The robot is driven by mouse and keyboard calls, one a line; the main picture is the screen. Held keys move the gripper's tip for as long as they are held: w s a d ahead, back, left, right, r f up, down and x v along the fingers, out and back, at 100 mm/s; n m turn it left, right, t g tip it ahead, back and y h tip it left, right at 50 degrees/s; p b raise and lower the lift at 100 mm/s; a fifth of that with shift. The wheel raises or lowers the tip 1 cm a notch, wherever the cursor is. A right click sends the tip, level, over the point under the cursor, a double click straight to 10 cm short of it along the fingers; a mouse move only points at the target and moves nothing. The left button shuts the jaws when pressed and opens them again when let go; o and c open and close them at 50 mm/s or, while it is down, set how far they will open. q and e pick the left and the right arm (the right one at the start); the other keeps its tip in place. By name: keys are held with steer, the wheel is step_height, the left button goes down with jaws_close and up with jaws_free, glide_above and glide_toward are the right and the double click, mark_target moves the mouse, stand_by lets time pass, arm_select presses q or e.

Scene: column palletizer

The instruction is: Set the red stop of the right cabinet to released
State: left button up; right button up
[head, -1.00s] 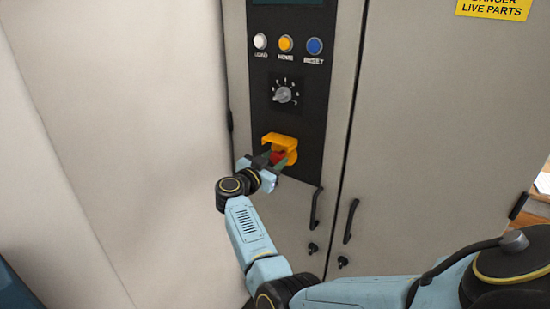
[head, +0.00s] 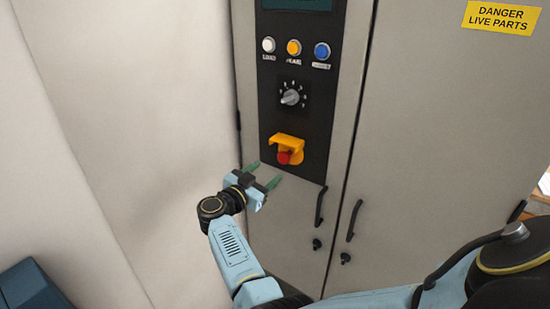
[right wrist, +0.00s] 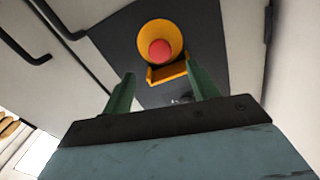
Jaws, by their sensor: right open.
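The red stop (head: 284,157) sits under a yellow shroud (head: 288,142) at the bottom of the black control panel on the cabinet. In the right wrist view the red stop (right wrist: 161,51) shows its round face inside the yellow shroud (right wrist: 146,34). My right gripper (head: 263,173) is open and empty, below and left of the stop, apart from it. Its two green fingers also show in the right wrist view (right wrist: 162,90), spread apart with the stop beyond them. I cannot tell from these views whether the stop is latched or released. My left gripper is not in view.
Above the stop are a grey rotary knob (head: 290,97) and white, yellow and blue buttons (head: 294,47). Two black door handles (head: 320,205) stand out below right of it. A pale wall (head: 130,130) stands close on the left.

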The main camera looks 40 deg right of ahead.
steer(key=p+v, duration=0.1)
steer(key=v, duration=0.4)
steer(key=shift+a, duration=0.15)
